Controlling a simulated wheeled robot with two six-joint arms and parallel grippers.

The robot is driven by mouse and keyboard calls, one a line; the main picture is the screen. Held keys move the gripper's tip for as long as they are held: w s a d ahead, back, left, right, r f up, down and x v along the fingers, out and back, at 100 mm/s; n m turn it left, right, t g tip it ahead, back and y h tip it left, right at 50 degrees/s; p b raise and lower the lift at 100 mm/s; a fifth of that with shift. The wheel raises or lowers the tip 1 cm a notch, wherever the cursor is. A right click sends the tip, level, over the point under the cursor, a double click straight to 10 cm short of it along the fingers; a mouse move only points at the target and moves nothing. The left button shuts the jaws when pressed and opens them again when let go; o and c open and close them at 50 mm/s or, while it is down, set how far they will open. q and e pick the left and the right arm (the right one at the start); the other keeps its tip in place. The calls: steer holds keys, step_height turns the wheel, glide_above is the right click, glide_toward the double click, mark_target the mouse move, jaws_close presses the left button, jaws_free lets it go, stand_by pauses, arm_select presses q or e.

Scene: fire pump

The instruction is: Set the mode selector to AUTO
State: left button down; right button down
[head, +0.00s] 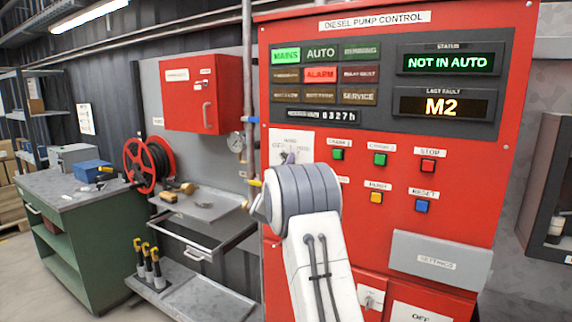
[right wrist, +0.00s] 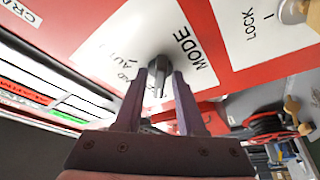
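The mode selector's white plate (head: 300,137) is on the upper left of the red pump panel, partly hidden behind my right arm in the head view. In the right wrist view the plate (right wrist: 186,38) reads MODE, with AUTO partly legible, and the grey selector knob (right wrist: 159,73) stands out from it. My right gripper (right wrist: 159,80) is open, its two dark fingers on either side of the knob with small gaps visible. Whether the fingertips touch the knob is unclear. The status display (head: 449,62) reads NOT IN AUTO. My left gripper is not in view.
Lit buttons, including a red stop button (head: 427,166), lie right of my arm. A LOCK plate (right wrist: 262,28) with a key switch is beside the mode plate. A yellow-handled valve and pipe (head: 249,120) run along the panel's left edge. A green workbench (head: 85,240) stands left.

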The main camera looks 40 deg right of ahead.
steer(key=shift+f, duration=0.1)
steer(key=shift+w+a+m+g+h+b, duration=0.15)
steer(key=shift+m+g+h+b, duration=0.55)
steer(key=shift+m+g, duration=2.6)
steer(key=shift+w+m+g+h+b, duration=0.25)
steer(key=shift+m+g+h, duration=0.5)
steer(key=shift+m, duration=5.15)
steer(key=shift+w+a+m+g+h+b, duration=0.1)
steer(key=shift+m+g+h+b, duration=0.9)
steer(key=shift+m, duration=3.6)
steer(key=shift+g+p, duration=0.5)
steer(key=shift+g, duration=0.25)
steer(key=c, duration=0.9)
jaws_free()
steer(key=shift+o, duration=0.2)
